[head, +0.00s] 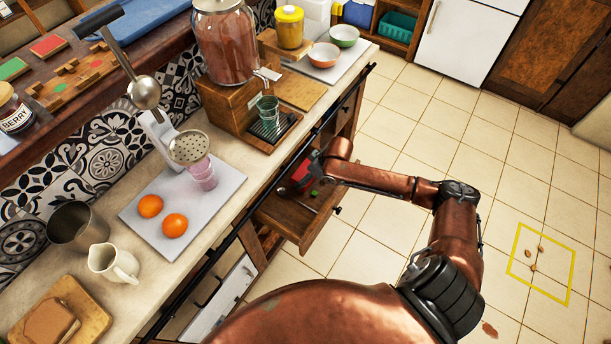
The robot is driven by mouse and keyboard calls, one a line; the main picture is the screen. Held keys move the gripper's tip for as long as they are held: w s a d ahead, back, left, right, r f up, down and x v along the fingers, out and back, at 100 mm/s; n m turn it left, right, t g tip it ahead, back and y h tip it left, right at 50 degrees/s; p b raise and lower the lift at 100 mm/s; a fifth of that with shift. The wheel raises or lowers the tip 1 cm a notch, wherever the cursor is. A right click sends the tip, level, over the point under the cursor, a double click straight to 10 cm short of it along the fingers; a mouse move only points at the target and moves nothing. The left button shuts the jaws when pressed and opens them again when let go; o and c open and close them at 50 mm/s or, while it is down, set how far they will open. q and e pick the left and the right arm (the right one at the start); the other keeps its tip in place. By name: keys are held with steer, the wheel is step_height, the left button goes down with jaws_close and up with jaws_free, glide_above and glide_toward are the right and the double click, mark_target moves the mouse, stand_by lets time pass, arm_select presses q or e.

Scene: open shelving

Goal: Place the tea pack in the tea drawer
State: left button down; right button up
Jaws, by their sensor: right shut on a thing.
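A wooden drawer (316,229) stands pulled out below the counter's front edge. My right arm reaches in from the right, and my right gripper (313,176) is down at the open drawer. It is shut on a small red pack (300,175), which looks like the tea pack. The pack is at or just above the drawer's inside; I cannot tell whether it touches the bottom. My arm and the gripper hide part of the pack. A small green item (314,194) shows beside it in the drawer. My left gripper is not in view.
The counter (228,218) holds a juicer (190,147) with a pink glass, two oranges (163,215), a wooden dispenser (229,104) with a large jar, and bowls. A black rail (330,112) runs along its edge. The tiled floor at right is mostly clear.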

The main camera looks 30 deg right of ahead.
steer(key=shift+w+a+r+g, duration=0.1)
steer(key=shift+w+g, duration=0.15)
steer(key=shift+g, duration=0.05)
steer(key=shift+s+f+b, duration=0.1)
steer(key=shift+f+b, duration=0.35)
steer(key=shift+f, duration=0.45)
steer(key=o, duration=1.1)
steer(key=p+v, duration=0.4)
steer(key=v, duration=0.8)
steer(key=shift+a+r, duration=0.1)
steer(key=shift+r, duration=0.05)
